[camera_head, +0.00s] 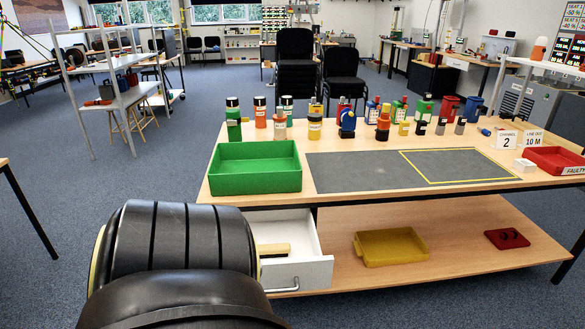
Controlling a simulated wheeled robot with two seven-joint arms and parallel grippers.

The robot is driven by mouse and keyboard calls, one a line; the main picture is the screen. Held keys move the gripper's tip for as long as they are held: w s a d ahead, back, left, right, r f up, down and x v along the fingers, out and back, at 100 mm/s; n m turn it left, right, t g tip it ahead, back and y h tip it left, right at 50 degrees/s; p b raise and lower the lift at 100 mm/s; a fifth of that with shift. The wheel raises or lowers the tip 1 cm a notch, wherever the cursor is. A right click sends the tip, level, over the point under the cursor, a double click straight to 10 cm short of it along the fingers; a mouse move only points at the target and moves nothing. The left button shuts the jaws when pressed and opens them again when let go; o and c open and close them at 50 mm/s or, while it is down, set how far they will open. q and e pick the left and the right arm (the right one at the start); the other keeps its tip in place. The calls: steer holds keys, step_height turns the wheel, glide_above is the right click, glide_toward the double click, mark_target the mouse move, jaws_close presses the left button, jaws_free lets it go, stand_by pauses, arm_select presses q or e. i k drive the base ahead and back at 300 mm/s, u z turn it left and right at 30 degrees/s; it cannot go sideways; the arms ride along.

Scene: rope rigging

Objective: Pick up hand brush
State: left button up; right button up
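A tan, bar-shaped object with a dark lower edge (273,249) lies in the open white drawer (312,245) under the table's left part. It may be the hand brush, but its bristles cannot be made out and its left end is hidden behind my large black arm part. Nothing else in view looks clearly like a hand brush. Neither of my grippers shows. Only my thick black link fills the lower left and covers the drawer's left side.
The wooden table (360,198) carries a green tray (255,181), several bottles at the back, a grey mat (350,172) and a red tray (556,155). A yellow tray (391,260) and a red piece (507,239) sit on the lower shelf. The mat is clear.

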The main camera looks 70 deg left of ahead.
mark_target(275, 250)
steer(key=i, duration=1.1)
steer(key=u, duration=2.1)
